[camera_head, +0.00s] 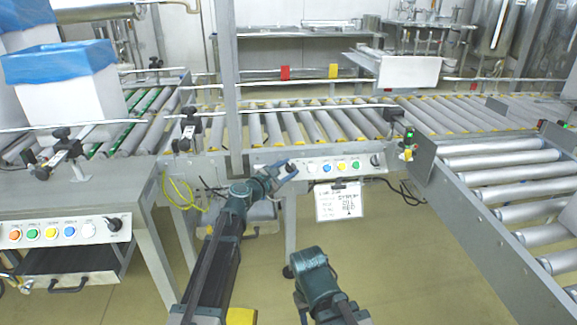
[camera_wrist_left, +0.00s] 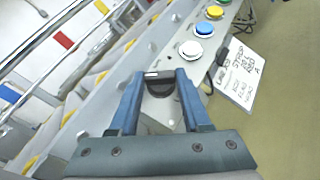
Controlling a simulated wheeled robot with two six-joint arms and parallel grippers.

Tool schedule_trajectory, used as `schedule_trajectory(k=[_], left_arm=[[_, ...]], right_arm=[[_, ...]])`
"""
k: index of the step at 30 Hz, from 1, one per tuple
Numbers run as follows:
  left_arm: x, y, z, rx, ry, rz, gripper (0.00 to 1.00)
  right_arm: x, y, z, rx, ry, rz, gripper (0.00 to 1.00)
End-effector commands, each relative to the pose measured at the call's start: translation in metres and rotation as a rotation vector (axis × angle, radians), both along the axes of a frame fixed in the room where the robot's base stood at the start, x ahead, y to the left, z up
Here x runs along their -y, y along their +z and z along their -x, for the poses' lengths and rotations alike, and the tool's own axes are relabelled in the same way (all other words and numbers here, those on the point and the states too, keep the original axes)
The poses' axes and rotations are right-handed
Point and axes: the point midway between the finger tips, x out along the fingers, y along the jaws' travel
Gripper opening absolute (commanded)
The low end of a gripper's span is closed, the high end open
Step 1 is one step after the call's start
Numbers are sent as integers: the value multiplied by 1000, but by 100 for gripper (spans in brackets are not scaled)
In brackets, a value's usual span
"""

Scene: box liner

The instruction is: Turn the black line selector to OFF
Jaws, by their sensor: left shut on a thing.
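The black line selector (camera_wrist_left: 163,88) is a dark round knob at the left end of the conveyor's front button panel. In the left wrist view it sits between the two blue fingers of my left gripper (camera_wrist_left: 160,90), which is shut on it. A light strip shows along its top; its pointing direction and any OFF lettering cannot be read. In the head view my left gripper (camera_head: 286,172) reaches the panel beside the white button (camera_head: 312,168) and mostly hides the selector. Part of my right arm shows at the bottom; its gripper is not visible.
Blue (camera_head: 327,167), yellow (camera_head: 341,166) and green (camera_head: 355,165) buttons and a dark knob (camera_head: 376,160) continue rightward. A handwritten card (camera_head: 338,201) hangs below. A vertical metal post (camera_head: 229,80) stands close left. Another button panel (camera_head: 65,232) is at the far left.

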Motion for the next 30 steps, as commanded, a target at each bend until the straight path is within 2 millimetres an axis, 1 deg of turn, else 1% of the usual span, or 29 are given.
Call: schedule_trajectory(k=[1,3,15,22,30], left_arm=[[-2,6,-3,-5,-29,-25,0],[-2,7,-4,-12,-75,-65,0],[-4,9,-7,-44,-311,-268,0],[-3,8,-6,-55,-398,-343,0],[-3,6,-6,-60,-444,-384,0]], right_arm=[[0,10,0,0,1,0,50],[0,18,0,0,3,0,50],[0,56,0,-1,13,0,50],[0,69,0,-2,12,1,50],[1,75,0,-1,10,2,50]])
